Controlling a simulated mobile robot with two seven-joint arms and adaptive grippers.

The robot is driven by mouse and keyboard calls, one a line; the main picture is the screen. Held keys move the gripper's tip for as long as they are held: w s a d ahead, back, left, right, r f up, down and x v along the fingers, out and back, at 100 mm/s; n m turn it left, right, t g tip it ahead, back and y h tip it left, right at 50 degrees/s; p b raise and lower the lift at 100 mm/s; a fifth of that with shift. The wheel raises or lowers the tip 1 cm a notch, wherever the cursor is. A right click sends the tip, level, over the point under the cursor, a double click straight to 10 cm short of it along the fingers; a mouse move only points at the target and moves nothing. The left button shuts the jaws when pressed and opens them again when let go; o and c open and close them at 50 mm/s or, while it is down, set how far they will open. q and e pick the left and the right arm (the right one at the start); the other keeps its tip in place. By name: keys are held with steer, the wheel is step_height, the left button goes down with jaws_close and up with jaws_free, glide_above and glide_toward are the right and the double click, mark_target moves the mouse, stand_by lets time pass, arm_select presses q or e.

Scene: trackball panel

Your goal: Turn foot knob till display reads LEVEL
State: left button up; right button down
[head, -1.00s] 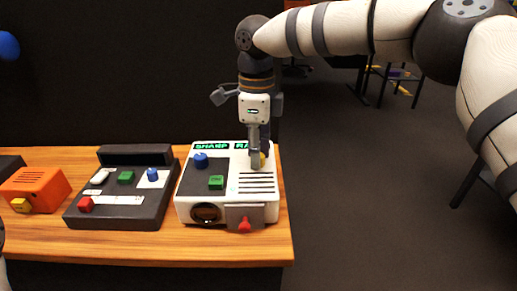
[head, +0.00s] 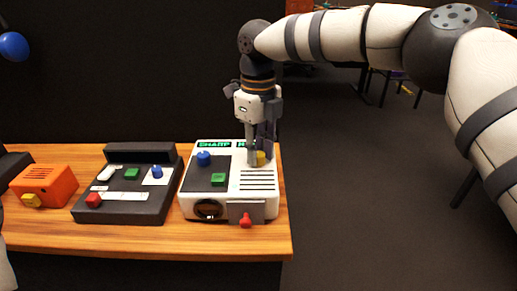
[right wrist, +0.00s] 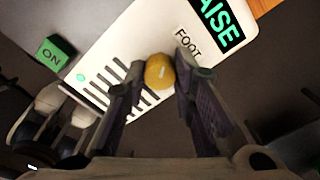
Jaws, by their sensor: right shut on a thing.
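The white projector-like box (head: 226,207) stands at the right end of the table. Its yellow foot knob (head: 261,159) is on the top at the back right, and it shows in the right wrist view (right wrist: 159,71) with a pale index mark, beside a "FOOT" label (right wrist: 187,44). My right gripper (head: 259,160) points down and is shut on the knob, a finger on each side (right wrist: 160,80). The green-lettered display (right wrist: 217,17) shows "AISE" in the right wrist view, its start cut off. In the head view another display (head: 214,143) reads "SHARP". My left gripper is not in view.
The box also carries a blue knob (head: 204,159), a green "ON" button (head: 219,179) and a red lever (head: 245,220) in front. A dark console (head: 125,209) and an orange box (head: 50,185) stand to the left. The floor right of the table is open.

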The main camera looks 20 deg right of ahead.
mark_target(258, 153)
stand_by(0.3)
steer(key=c, duration=1.3)
jaws_free()
steer(key=shift+c, duration=0.2)
step_height(258, 153, up, 12)
